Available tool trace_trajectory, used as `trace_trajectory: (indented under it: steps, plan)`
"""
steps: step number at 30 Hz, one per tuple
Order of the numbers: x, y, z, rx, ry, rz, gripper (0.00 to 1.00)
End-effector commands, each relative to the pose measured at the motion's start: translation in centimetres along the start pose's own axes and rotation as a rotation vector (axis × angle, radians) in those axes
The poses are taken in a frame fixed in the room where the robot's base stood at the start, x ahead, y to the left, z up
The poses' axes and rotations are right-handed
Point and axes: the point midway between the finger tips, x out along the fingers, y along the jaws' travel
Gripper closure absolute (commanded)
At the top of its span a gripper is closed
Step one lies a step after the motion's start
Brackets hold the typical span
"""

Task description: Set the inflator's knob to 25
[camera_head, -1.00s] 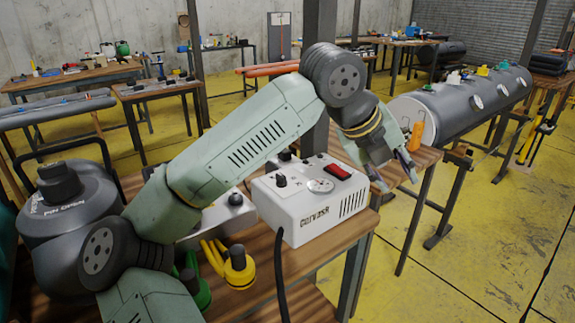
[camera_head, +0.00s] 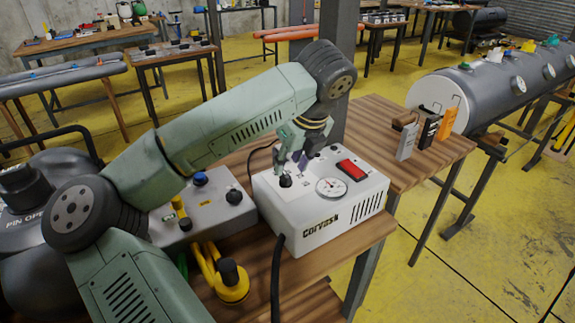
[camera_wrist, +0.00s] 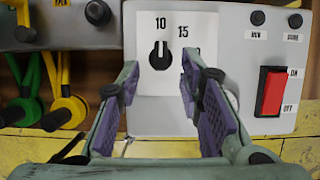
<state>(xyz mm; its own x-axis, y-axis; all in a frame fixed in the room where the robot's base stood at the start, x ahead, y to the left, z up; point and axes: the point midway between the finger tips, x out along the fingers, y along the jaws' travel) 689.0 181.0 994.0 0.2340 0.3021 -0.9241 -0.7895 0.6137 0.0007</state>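The inflator (camera_head: 300,212) is a white box marked Corvask on the wooden table, with a round gauge (camera_head: 331,187) and a red switch (camera_head: 352,169). Its black knob (camera_head: 285,181) also shows in the wrist view (camera_wrist: 160,60), upper middle, on a white label. The labels 10 and 15 are readable above and right of it; no 25 is visible, and my right finger covers part of the panel. A pale mark on the knob points up, roughly at 10. My gripper (camera_head: 296,160) hangs over the panel. In the wrist view (camera_wrist: 158,80) its purple-padded fingers are open either side below the knob, with nothing between them.
Left of the inflator is a grey box (camera_head: 205,208) with knobs and a yellow-handled part (camera_head: 231,280). A black cable (camera_head: 276,270) runs down in front. Small upright boxes (camera_head: 427,130) stand on the table at right. A dark metal post (camera_head: 338,60) rises behind.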

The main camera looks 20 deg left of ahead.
Motion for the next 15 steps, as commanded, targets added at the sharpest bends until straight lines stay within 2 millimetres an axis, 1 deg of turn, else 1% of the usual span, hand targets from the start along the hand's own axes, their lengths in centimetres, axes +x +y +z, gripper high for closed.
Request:
trace_trajectory:
  steps: [3, 7, 10, 15]
  plan:
    - [1.8, 0.0, 0.0, 0.001, 0.004, 0.000, 0.67]
    - [3.2, 0.0, 0.0, 0.001, 0.002, 0.000, 0.67]
    - [3.8, 0.0, 0.0, 0.001, 0.000, -0.001, 0.67]
    - [4.1, 0.0, 0.0, 0.002, 0.000, -0.001, 0.67]
